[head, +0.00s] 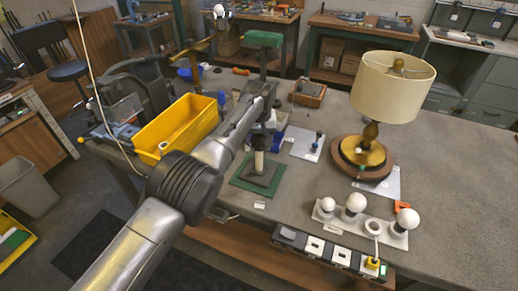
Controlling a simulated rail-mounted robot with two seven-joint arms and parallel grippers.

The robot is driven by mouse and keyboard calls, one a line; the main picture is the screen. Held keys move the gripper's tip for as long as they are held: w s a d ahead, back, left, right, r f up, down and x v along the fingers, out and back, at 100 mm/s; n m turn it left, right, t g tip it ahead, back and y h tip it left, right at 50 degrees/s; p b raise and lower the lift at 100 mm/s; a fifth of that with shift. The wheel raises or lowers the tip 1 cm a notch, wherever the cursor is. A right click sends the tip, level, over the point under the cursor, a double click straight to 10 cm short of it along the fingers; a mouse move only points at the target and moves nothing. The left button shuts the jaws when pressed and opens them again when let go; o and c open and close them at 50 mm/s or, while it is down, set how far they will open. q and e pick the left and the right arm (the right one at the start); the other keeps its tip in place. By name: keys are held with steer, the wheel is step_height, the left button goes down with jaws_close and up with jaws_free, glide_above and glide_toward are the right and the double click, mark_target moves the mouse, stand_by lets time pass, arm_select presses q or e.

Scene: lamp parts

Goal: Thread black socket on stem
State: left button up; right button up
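A pale stem (259,161) stands upright on a dark square base (262,178) on a green mat (240,183). My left gripper (261,136) is over the top of the stem, at the end of the arm that reaches in from the lower left. Something dark shows between the gripper and the stem top. I cannot tell whether it is the black socket or the gripper's fingers, nor whether the gripper is open or shut. My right gripper is not in view.
A yellow bin (189,128) stands left of my arm. A finished lamp (393,87) stands right on a round wooden base. White bulbs (354,203) sit in a holder near the front edge, above a power strip (330,252). The right tabletop (463,190) is clear.

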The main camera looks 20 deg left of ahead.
arm_select(q)
steer(key=shift+f, duration=0.1)
steer(key=c, duration=0.7)
jaws_close()
steer(key=shift+m+p, duration=0.9)
steer(key=shift+p, duration=0.35)
steer(key=shift+s+a+f+m+p, duration=0.15)
steer(key=shift+m+p, duration=0.15)
steer(key=shift+m, duration=0.5)
steer(key=shift+f+m+h, duration=0.1)
steer(key=shift+m+h, duration=0.2)
steer(key=shift+m, duration=0.4)
steer(key=shift+m+b, duration=0.35)
steer(key=shift+m, duration=0.65)
